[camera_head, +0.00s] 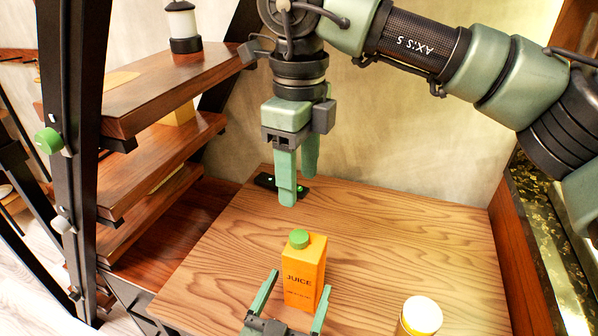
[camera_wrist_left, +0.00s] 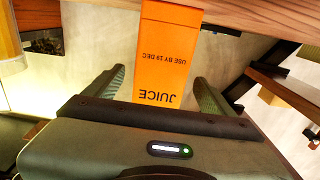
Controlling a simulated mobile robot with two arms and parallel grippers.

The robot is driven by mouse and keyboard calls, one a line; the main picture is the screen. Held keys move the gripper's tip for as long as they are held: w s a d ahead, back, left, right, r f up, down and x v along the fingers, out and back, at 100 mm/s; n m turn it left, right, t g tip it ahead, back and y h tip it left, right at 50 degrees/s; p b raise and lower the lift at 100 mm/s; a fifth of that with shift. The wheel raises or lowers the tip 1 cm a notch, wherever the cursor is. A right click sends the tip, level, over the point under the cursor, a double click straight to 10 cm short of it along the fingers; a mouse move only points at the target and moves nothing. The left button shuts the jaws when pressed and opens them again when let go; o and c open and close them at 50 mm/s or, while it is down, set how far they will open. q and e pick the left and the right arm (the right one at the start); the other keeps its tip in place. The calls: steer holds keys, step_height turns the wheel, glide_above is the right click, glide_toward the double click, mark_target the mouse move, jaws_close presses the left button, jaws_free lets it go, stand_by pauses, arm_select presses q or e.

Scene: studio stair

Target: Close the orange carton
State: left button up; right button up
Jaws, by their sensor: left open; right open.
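The orange juice carton (camera_head: 305,272) stands upright on the wooden table. Its green cap (camera_head: 299,238) sits on top, though I cannot tell how tightly. My left gripper (camera_head: 300,284) is open at the carton's near side, with one finger on either side of the lower body. The left wrist view shows the carton's printed face (camera_wrist_left: 166,60) between the open fingers, with a gap beside each; the cap is out of that view. My right gripper (camera_head: 298,187) is open and empty, pointing down above and behind the carton.
A white-topped jar with yellow (camera_head: 421,316) stands on the table (camera_head: 400,240) to the carton's right. A small black object with green lights (camera_head: 266,181) lies near the back edge. Stair-like wooden shelves (camera_head: 165,75) rise at left, holding a lantern-like item (camera_head: 183,25). The table's right side is mostly clear.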

mark_target(299, 286)
arm_select(q)
steer(key=shift+v, duration=1.7)
